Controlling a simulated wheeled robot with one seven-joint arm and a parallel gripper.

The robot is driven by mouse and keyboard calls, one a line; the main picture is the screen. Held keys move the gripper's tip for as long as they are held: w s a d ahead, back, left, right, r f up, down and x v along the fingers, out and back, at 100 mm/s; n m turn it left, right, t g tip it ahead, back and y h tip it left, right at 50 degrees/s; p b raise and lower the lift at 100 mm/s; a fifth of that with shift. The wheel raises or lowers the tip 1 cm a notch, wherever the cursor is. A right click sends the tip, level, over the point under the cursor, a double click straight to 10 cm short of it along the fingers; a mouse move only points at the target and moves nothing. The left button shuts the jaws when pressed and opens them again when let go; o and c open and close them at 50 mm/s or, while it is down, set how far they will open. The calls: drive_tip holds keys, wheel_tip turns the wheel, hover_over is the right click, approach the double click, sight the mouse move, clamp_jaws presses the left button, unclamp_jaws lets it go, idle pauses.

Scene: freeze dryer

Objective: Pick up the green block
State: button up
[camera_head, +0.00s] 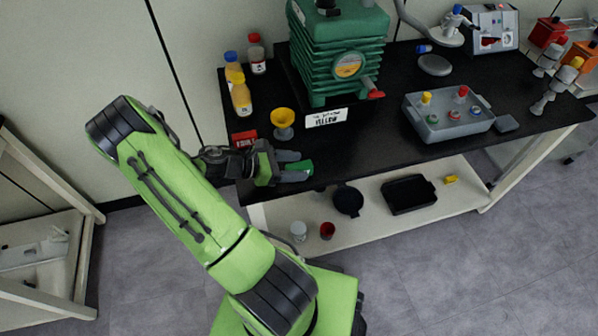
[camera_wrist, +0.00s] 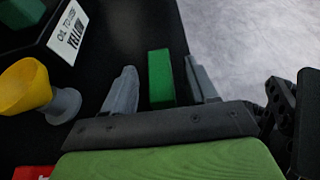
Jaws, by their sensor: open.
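The green block (camera_wrist: 160,75) lies on the black tabletop near its front left edge. In the wrist view it sits between the two fingers of my gripper (camera_wrist: 164,86), closer to the right finger, with a gap on the left. In the head view the green block (camera_head: 300,167) shows at the fingertips of my gripper (camera_head: 294,168), partly covered by the fingers. My gripper is open. Whether a finger touches the block cannot be told.
A yellow funnel-like cup (camera_head: 283,118) on a grey base and a red box (camera_head: 244,138) stand close by. A large green machine (camera_head: 340,55) stands behind, with a white label (camera_head: 326,118) before it. Bottles (camera_head: 238,90) stand back left. A grey tray (camera_head: 448,133) is to the right.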

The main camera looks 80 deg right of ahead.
drive_tip(key=x, duration=0.3)
drive_tip(key=shift+w+f, duration=0.1)
drive_tip(key=shift+a, duration=0.1)
drive_tip(key=c, duration=1)
